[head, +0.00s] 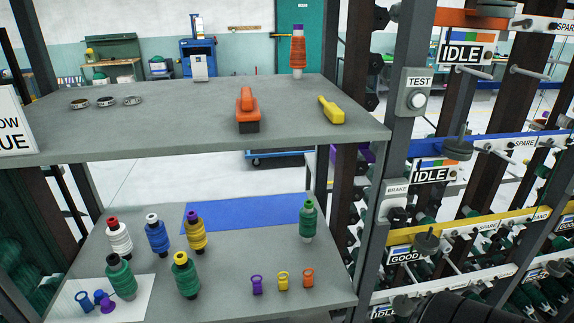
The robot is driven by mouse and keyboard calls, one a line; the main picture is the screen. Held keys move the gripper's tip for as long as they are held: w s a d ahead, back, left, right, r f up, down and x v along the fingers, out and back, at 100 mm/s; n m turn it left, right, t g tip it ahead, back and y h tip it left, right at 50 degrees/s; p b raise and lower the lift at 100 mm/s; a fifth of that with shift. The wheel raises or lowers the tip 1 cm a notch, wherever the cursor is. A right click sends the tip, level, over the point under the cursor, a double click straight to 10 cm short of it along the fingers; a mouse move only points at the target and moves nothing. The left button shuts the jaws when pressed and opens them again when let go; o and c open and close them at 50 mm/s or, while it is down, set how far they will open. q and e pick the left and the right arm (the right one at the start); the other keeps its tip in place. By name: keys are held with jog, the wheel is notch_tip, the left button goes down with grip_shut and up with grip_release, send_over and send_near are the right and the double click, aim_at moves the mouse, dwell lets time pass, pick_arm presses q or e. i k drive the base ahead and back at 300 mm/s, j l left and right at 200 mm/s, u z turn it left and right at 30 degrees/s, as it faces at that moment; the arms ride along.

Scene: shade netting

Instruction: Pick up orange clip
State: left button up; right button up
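A small orange clip (308,278) stands on the lower grey shelf (225,275), near its front right. It is the rightmost of a short row, beside a yellow clip (283,280) and a purple clip (257,285), with small gaps between them. Nothing covers the orange clip. Neither of my grippers shows in the head view. A dark ribbed shape at the bottom right edge is cut off, and I cannot tell what it is.
Several thread spools stand left of the clips; a green spool (308,220) stands behind the orange clip. A blue mat (243,212) lies behind. The upper shelf (185,122) overhangs the back, holding an orange-handled brush (246,108). A post (392,170) rises at right.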

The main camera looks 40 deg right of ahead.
aim_at(307, 278)
jog(key=z, duration=1.55)
jog(key=j+u, duration=0.3)
jog(key=j, duration=0.1)
